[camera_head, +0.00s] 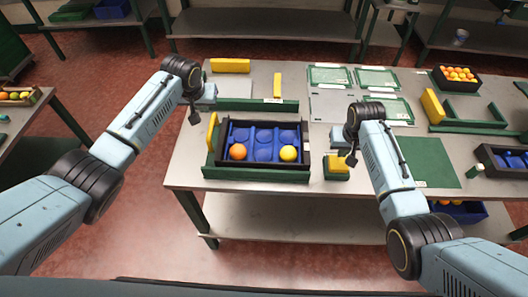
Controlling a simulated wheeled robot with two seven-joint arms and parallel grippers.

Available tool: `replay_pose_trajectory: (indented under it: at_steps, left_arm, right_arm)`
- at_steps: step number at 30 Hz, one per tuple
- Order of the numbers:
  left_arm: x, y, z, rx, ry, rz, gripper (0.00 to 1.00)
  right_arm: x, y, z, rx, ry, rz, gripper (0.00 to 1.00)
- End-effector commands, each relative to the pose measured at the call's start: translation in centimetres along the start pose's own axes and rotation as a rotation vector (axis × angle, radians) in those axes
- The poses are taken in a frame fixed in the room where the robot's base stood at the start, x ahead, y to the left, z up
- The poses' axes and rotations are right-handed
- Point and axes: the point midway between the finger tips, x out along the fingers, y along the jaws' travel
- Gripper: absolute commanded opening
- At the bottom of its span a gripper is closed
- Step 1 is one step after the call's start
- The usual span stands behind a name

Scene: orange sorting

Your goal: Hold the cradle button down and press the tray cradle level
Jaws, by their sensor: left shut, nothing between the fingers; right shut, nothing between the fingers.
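The tray cradle is a green frame (256,175) near the table's front edge, with an upright yellow plate (212,131) at its left end. It bears a dark tray (303,150) with a blue insert of round pockets. An orange (238,152) and a yellow fruit (288,153) sit in the front pockets. I cannot tell whether the cradle is level. The yellow cradle button (337,167) is on a green block right of the tray. My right gripper (351,160) is shut at the button's upper right; contact is unclear. My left gripper (194,117) is shut, above and left of the cradle.
A green rail (250,105) and yellow blocks (230,66) lie behind the cradle. Green-framed panels (375,79) and a green mat (428,161) are to the right. A crate of oranges (456,78) stands at the back right. Another dark tray (490,160) is at the right edge.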

Motion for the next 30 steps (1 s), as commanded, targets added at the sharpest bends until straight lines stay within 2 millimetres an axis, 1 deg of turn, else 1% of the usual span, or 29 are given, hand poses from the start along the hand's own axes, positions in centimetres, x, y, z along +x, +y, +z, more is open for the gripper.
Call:
replay_pose_trajectory:
  at_steps: [9, 15, 30]
  left_arm:
    - [0.0, 0.0, 0.0, 0.000, 0.000, 0.000, 0.00]
    - [0.0, 0.0, 0.0, 0.000, 0.000, 0.000, 0.00]
    - [0.0, 0.0, 0.0, 0.000, 0.000, 0.000, 0.00]
  right_arm:
    - [-2.6, 0.0, -0.6, 0.000, 0.001, 0.000, 0.00]
    - [-3.8, 0.0, -0.8, 0.000, 0.002, 0.000, 0.00]
    - [-4.0, 0.0, -0.8, 0.000, 0.000, 0.000, 0.00]
